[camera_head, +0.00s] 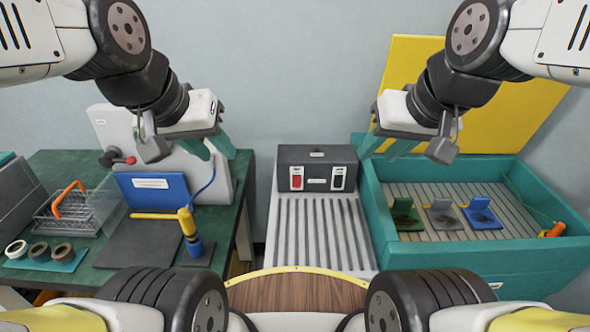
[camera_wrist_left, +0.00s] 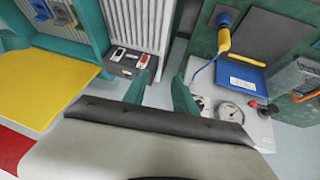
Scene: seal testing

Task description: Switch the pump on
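A dark control box (camera_head: 316,155) stands at the back of the ribbed grey conveyor-like surface. It carries a red switch (camera_head: 296,178) on the left and a black switch (camera_head: 338,178) on the right. I cannot tell which part is the pump's. A white panel (camera_head: 112,125) at the left has a red knob (camera_head: 131,160); the left wrist view shows its round gauge (camera_wrist_left: 230,112). My left gripper (camera_head: 208,150) is open and empty, in front of the white panel. My right gripper (camera_head: 385,150) is open and empty above the green tray's left edge.
The left table holds a blue box (camera_head: 152,190), a yellow-handled tool (camera_head: 187,222), a wire basket (camera_head: 80,212) and several rings on a teal plate (camera_head: 60,262). The green tray (camera_head: 375,215) holds small coloured pieces. The ribbed surface (camera_head: 322,235) is clear.

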